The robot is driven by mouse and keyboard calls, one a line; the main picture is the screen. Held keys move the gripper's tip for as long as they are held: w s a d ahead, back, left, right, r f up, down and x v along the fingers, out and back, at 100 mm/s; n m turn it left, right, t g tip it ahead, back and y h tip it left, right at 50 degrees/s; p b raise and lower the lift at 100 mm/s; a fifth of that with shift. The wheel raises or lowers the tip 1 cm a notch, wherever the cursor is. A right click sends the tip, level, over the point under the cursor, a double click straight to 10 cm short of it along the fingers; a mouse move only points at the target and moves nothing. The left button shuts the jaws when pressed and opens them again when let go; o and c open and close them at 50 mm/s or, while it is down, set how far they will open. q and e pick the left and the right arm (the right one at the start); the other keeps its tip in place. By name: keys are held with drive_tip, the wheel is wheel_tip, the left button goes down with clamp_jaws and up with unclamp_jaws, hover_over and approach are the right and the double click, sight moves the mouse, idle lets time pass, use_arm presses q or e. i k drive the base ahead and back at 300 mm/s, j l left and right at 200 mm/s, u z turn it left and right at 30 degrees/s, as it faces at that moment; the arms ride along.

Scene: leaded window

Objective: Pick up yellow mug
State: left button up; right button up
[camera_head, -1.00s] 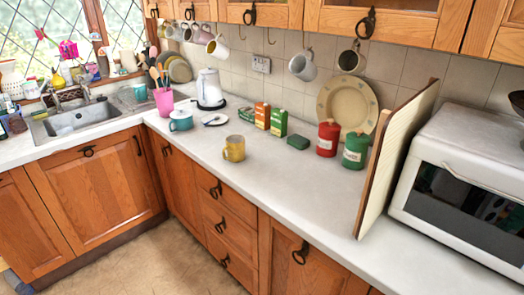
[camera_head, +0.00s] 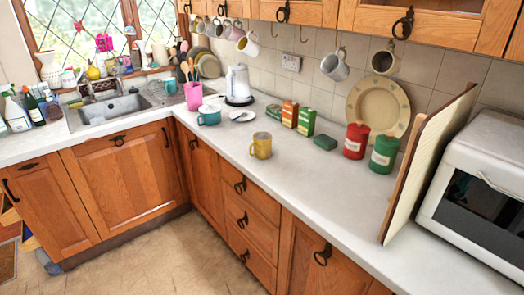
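The yellow mug (camera_head: 261,146) stands upright on the white worktop, near its front edge and above the wooden drawers. Its handle seems to point to the left. Nothing touches it, and the worktop around it is clear. Neither of my grippers shows in the head view.
A teal pot (camera_head: 209,115) and pink holder (camera_head: 193,96) stand left. A tall board (camera_head: 428,160) and microwave (camera_head: 480,190) stand right.

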sight(262, 143)
drive_tip(key=i+j+z, duration=0.3)
drive_tip(key=j, duration=0.3)
drive_tip(key=i+j+z, duration=0.3)
drive_tip(key=j, duration=0.35)
